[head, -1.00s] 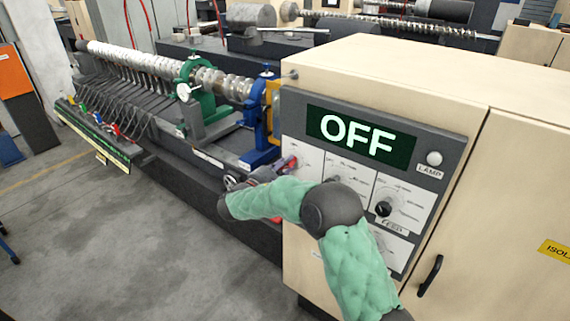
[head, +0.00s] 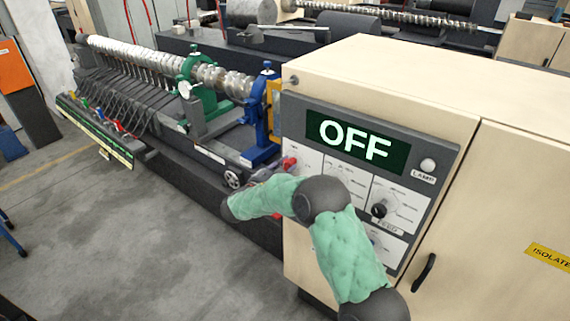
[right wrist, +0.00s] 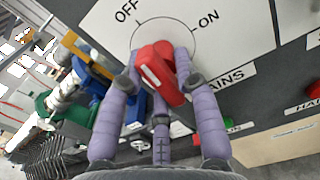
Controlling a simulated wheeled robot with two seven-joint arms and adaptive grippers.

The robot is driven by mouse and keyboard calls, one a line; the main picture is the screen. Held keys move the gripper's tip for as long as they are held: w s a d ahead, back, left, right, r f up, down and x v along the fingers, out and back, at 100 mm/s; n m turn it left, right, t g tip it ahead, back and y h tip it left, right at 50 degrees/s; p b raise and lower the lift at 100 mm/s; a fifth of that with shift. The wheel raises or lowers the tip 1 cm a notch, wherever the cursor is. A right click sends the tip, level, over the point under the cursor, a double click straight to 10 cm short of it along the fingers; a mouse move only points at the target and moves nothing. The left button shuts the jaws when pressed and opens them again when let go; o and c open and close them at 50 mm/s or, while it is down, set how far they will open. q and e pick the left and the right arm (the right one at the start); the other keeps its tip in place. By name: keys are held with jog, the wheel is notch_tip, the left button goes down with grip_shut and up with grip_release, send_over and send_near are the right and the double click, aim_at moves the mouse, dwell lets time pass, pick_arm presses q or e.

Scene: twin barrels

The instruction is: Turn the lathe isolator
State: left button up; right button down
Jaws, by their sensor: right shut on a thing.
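The lathe isolator is a red knob on the MAINS dial of the grey control panel. In the right wrist view the red knob (right wrist: 160,72) sits between the fingers of my right gripper (right wrist: 161,80), which is shut on it. OFF and ON are printed on the dial plate (right wrist: 180,25) above it; the knob's upper end leans towards the OFF side. In the head view the knob (head: 290,163) shows at the panel's left edge, and my right gripper (head: 282,170) is partly hidden behind my arm. The display (head: 354,141) reads OFF. My left gripper is out of view.
The beige cabinet (head: 400,85) carries the panel, a lamp (head: 428,165), a black feed knob (head: 379,209) and a door handle (head: 424,273). The lathe (head: 200,150) stands to the left. Grey floor (head: 120,255) is clear in front.

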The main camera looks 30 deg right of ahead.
jog(key=shift+w+r+n, duration=0.1)
jog(key=shift+r+n, duration=0.15)
jog(key=shift+n, duration=0.35)
jog(key=c, duration=1.2)
grip_release()
jog(key=shift+o, duration=0.8)
jog(key=shift+w+f, duration=0.1)
jog(key=shift+f, duration=0.1)
jog(key=shift+a, duration=0.15)
jog(key=v, duration=1.2)
